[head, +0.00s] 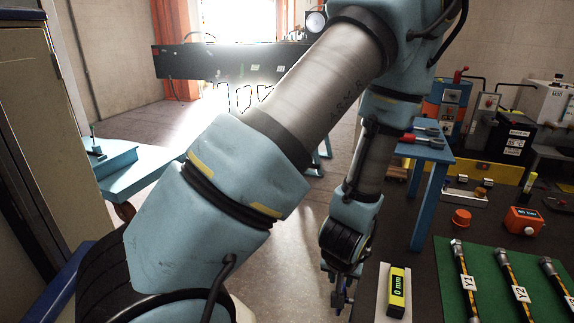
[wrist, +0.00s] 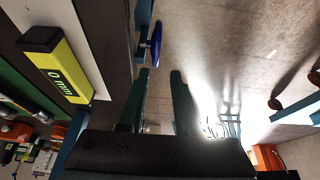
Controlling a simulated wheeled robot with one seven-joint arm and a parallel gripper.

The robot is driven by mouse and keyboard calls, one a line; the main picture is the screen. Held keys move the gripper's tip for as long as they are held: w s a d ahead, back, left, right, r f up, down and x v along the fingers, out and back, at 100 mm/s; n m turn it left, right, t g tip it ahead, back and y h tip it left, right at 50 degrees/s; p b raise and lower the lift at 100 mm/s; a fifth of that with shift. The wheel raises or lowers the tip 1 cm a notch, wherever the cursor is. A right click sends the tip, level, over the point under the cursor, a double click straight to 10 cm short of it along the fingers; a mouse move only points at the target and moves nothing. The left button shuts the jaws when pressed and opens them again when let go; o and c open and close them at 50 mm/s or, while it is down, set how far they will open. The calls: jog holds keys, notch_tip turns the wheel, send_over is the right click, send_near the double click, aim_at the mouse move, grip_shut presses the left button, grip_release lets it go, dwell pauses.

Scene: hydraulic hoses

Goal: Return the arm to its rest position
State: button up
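My arm crosses the head view from the lower left to the top right and then hangs down. My gripper (head: 340,292) points downward, just left of the yellow-and-black "0 mm" gauge (head: 397,291). In the wrist view, my gripper's two dark green fingers (wrist: 160,74) stand apart with nothing between them.
Hoses tagged Y1 (head: 467,284) and Y2 (head: 518,293) lie on a green mat (head: 449,306) at the right. An orange device (head: 523,221) and an orange cap (head: 461,218) stand behind them. A blue table (head: 424,196) is behind my forearm. A cabinet (head: 40,130) stands close at the left.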

jog(key=w+a+r+n+g+b, duration=0.1)
jog(key=w+a+r, duration=0.25)
jog(key=a, duration=0.25)
jog(key=w+a+r+n+g+b, duration=0.1)
jog(key=w+a+r+b, duration=0.15)
jog(key=a+r, duration=0.55)
jog(key=a, duration=0.3)
jog(key=s+a+r+n+y+b, duration=0.1)
jog(key=a+r, duration=0.3)
jog(key=a, duration=0.2)
jog(key=shift+s+n+g+y, duration=0.2)
jog(key=shift+n+g+y, duration=0.1)
jog(key=shift+o, duration=0.2)
jog(key=shift+f, duration=0.1)
